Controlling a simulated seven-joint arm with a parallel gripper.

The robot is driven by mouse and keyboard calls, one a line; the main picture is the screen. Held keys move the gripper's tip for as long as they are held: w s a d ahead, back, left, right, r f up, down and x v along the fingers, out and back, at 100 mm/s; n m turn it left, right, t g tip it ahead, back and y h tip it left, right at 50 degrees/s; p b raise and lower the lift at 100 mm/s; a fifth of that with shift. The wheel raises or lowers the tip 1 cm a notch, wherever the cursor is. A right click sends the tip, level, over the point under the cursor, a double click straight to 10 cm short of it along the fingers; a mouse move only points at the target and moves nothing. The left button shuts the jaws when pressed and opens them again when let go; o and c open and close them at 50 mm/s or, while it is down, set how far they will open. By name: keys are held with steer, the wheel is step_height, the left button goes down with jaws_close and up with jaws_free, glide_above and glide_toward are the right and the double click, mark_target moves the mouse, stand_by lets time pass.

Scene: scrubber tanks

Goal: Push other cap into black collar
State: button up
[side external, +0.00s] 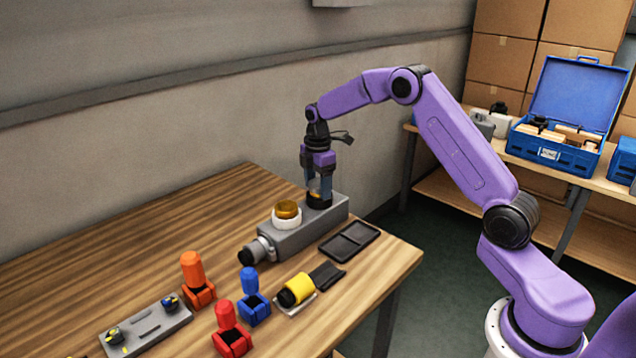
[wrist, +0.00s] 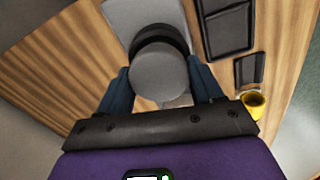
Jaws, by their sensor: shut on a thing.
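My gripper (side external: 319,192) points down over the far end of a grey tank block (side external: 300,232), shut on a cap at the black collar (side external: 320,204). In the wrist view the cap (wrist: 160,72) shows as a round grey top between the two blue fingers, with the black collar (wrist: 158,36) curving behind it. How deep the cap sits in the collar cannot be told, as the fingers hide it. Another cap, amber (side external: 287,209), sits in the white collar (side external: 286,222) on the same block.
A black two-part tray (side external: 350,241) lies right of the block. Orange (side external: 193,275), blue (side external: 250,285) and red (side external: 226,318) pieces, a yellow cylinder (side external: 298,289) and a grey plate (side external: 146,328) stand nearer. The table's left part is clear.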

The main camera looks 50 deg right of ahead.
steer(key=shift+f, duration=0.45)
stand_by(1.1)
steer(key=o, duration=1.1)
steer(key=shift+s+f, duration=0.1)
steer(key=shift+s, duration=0.05)
steer(key=shift+c, duration=0.7)
steer(key=shift+o, duration=0.3)
steer(key=shift+a, duration=0.1)
steer(key=shift+o, duration=0.8)
steer(key=shift+r, duration=3.7)
